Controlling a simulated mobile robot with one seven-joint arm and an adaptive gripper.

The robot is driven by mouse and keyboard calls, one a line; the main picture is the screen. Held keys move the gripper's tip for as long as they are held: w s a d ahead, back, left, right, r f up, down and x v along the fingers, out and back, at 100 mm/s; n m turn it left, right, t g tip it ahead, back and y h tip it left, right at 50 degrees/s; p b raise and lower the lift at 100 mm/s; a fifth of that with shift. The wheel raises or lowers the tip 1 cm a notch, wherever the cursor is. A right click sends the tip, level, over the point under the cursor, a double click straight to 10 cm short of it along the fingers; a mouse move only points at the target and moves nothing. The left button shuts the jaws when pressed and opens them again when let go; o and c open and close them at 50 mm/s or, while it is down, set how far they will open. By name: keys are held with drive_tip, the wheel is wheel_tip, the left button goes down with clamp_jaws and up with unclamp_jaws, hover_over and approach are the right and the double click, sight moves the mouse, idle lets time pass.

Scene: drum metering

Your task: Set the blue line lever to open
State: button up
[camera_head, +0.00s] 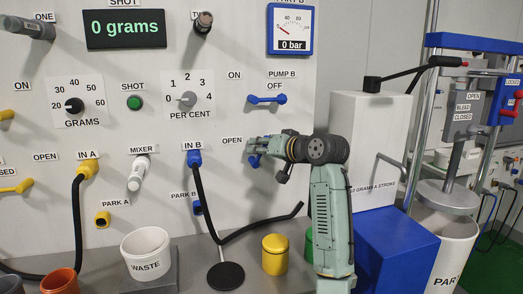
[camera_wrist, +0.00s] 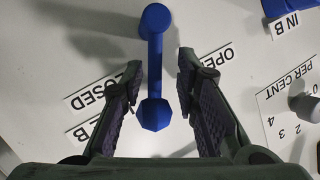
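The blue line lever (camera_wrist: 155,60) shows in the wrist view as a blue bar with a round end at the top and a faceted knob at the bottom. It lies between the OPEN label (camera_wrist: 214,58) and the CLOSED label (camera_wrist: 103,88). My gripper (camera_wrist: 161,70) is open, with one finger on each side of the lever and a visible gap to both. In the head view my gripper (camera_head: 264,150) is at the panel beside the OPEN label (camera_head: 232,140) and hides most of the lever; a blue part of it (camera_head: 254,161) shows below the fingers.
The pump B lever (camera_head: 268,99) is on the panel above my gripper. The IN B plug (camera_head: 194,158) and its black hose are to the left. A yellow canister (camera_head: 275,254), a green canister and a blue box (camera_head: 395,250) stand below and to the right.

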drive_tip(key=shift+f, duration=0.15)
drive_tip(key=shift+d, duration=0.1)
drive_tip(key=shift+s+d, duration=0.15)
drive_tip(key=v, duration=1.1)
drive_tip(key=shift+s, duration=0.2)
drive_tip(key=shift+d, duration=0.15)
